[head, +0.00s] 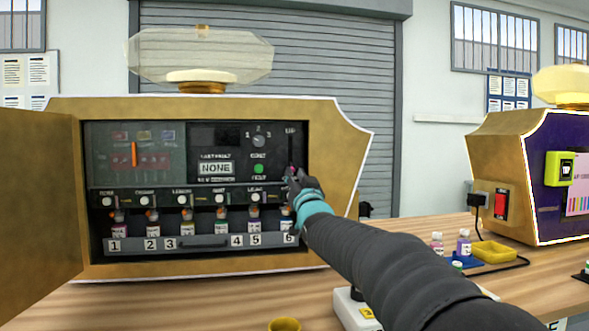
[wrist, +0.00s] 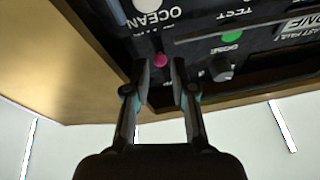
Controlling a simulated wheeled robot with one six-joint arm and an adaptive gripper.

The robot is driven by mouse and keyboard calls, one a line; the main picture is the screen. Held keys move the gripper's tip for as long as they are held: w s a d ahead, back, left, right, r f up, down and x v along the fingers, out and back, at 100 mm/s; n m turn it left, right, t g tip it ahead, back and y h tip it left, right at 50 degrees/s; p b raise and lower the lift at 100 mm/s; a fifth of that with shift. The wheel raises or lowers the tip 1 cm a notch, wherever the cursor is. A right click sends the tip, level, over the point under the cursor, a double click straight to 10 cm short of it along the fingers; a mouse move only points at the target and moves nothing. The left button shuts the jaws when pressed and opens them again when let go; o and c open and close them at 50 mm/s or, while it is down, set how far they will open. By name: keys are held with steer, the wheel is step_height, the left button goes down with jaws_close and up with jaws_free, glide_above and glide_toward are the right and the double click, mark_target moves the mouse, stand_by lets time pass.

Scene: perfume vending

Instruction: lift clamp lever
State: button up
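The open gold machine (head: 225,105) has a dark control panel inside. At the panel's right side is a narrow vertical slot (head: 290,149) with a small label above it. A pink knob (wrist: 160,59), which looks like the lever's end, shows in the wrist view. My gripper (head: 291,173) reaches the lower part of this slot in the head view. In the wrist view my gripper (wrist: 161,68) has its fingers apart, one on each side of the pink knob, with visible gaps. In the head view my gripper largely hides the knob.
The gold door (head: 38,190) stands open at the left. A row of small bottles (head: 187,228) sits behind a numbered rail below the panel. A green button (head: 259,169) is left of the slot. A second machine (head: 500,165), a yellow tray (head: 494,251) and bottles stand right.

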mark_target(291, 163)
steer(key=shift+x, duration=1.4)
jaws_close()
